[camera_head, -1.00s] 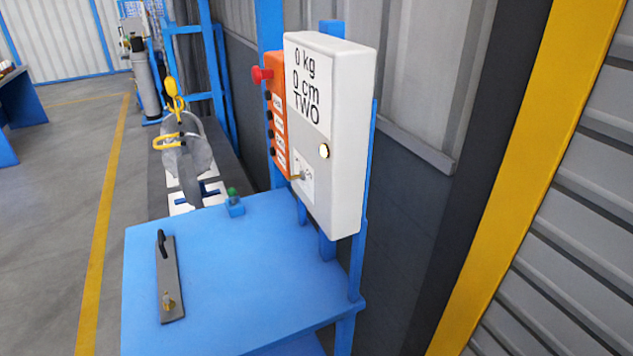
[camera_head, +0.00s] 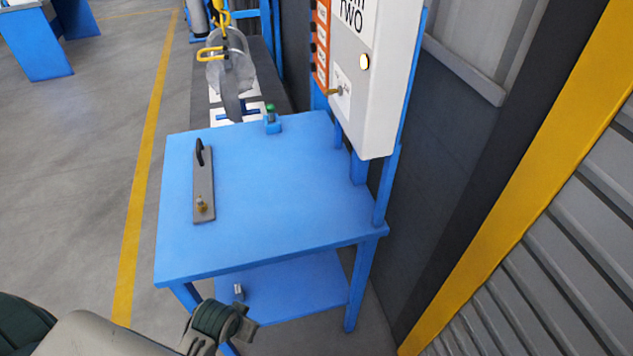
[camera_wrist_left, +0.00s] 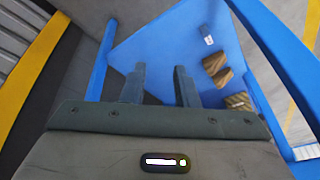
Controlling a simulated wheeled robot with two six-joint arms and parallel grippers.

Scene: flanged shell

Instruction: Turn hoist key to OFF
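The white control box (camera_head: 381,95) stands on a blue post at the table's far right, its top cut off by the picture edge. A small brass-coloured key (camera_head: 334,92) sticks out near a white label low on its front. I cannot read its setting. My left arm (camera_head: 212,325) shows at the bottom left of the head view, in front of the table and well away from the key. In the left wrist view, my left gripper (camera_wrist_left: 160,86) has its two fingers apart with nothing between them. My right gripper is not in view.
The blue table (camera_head: 270,215) carries a grey plate with a black handle (camera_head: 203,185) and a small green-topped blue piece (camera_head: 272,120). Brown blocks (camera_wrist_left: 216,63) lie on a blue surface in the wrist view.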

